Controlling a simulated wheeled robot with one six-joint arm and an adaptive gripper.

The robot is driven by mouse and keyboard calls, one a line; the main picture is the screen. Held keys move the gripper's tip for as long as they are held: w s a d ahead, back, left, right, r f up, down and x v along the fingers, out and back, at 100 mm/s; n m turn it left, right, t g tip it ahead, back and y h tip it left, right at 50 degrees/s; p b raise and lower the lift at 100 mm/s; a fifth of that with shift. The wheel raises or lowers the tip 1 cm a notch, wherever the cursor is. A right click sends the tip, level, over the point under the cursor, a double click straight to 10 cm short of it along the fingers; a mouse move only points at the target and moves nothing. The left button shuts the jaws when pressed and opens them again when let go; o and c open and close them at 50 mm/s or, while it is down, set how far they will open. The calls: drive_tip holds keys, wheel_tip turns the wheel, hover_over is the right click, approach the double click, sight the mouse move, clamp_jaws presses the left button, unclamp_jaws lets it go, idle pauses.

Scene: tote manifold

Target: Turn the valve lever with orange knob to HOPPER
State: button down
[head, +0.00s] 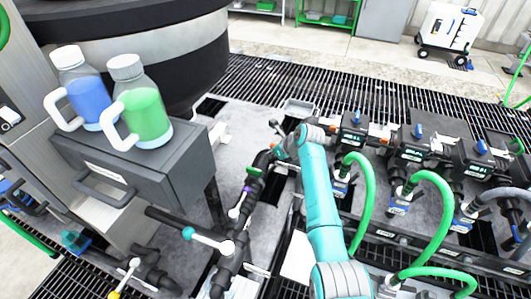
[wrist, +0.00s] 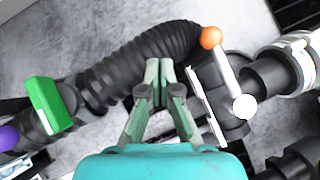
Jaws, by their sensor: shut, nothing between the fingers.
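The orange knob (wrist: 210,38) sits at the end of a pale valve lever (wrist: 228,72) in the wrist view. The lever slants from a round white hub (wrist: 245,107) up and left to the knob, above a black valve body. My gripper (wrist: 159,68) is shut and empty, left of and below the knob, apart from it in the picture. A pale plate edge (wrist: 205,106) lies beside the lever; I cannot read any HOPPER mark.
A ribbed black hose (wrist: 140,62) runs behind my fingertips. A green handle (wrist: 48,105) and a purple knob (wrist: 8,137) are to the left. Green hoses (head: 368,190) arch at the right. Bottles of blue (head: 88,98) and green (head: 145,112) liquid stand on a grey cabinet.

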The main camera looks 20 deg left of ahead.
drive_tip(key=s+r, duration=0.5)
drive_tip(key=r, duration=0.1)
drive_tip(key=shift+s+a+r, duration=0.15)
drive_tip(key=shift+a+r, duration=0.05)
idle(0.4)
